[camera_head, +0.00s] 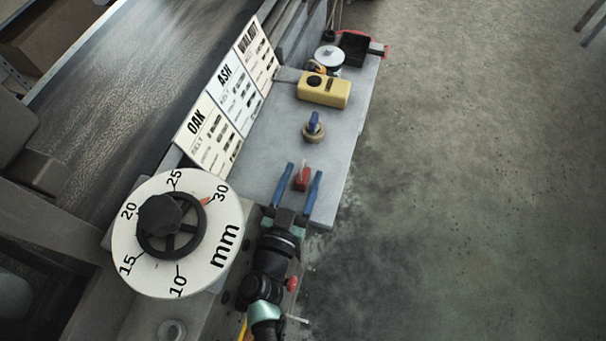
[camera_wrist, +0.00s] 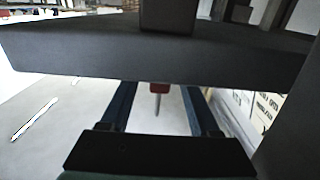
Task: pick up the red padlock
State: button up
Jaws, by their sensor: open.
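The red padlock (camera_head: 302,180) lies on the grey shelf between the two blue fingers of my gripper (camera_head: 304,170). The fingers are open, one on each side, with a visible gap to the padlock. In the wrist view the red padlock (camera_wrist: 160,87) shows between the blue fingers, partly hidden by a dark bar across the picture. A thin grey part extends from it towards the palm. The fingertips are hidden there.
Beyond the padlock on the shelf stand a blue-topped tan knob (camera_head: 313,128), a yellow box (camera_head: 324,90), a white disc (camera_head: 329,56) and a black tray (camera_head: 353,49). Label cards (camera_head: 228,105) and a large dial (camera_head: 140,245) are on the left. The shelf edge drops to the floor at right.

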aim_at(305, 170)
jog(key=x, duration=0.4)
jog(key=shift+w+d+r, duration=0.1)
jog(key=shift+w, duration=0.15)
grip_shut()
